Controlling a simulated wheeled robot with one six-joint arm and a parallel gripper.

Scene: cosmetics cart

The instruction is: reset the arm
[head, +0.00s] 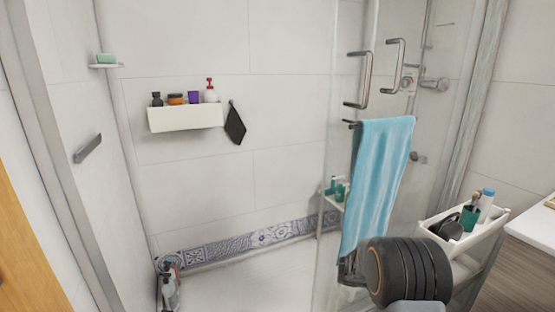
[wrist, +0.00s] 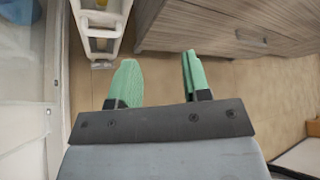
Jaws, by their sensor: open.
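My gripper (wrist: 159,78) shows in the wrist view with two green fingers spread well apart. Nothing is between the fingers, and the wood-toned floor lies below them. In the head view only a dark, rounded part of my arm shows at the lower right; the gripper itself is out of that view. The arm part overlaps the lower end of the blue towel and the near side of the white cart (head: 480,238). What looks like the cart's white frame (wrist: 97,20) is at the top left of the wrist view, beyond the fingers.
The cart's top tray holds a teal cup (head: 470,218), a blue-capped bottle (head: 486,203) and dark round items. A blue towel (head: 378,175) hangs by the glass door. A white wall shelf (head: 186,117) holds bottles. A wood-grain cabinet (wrist: 215,28) bounds the floor.

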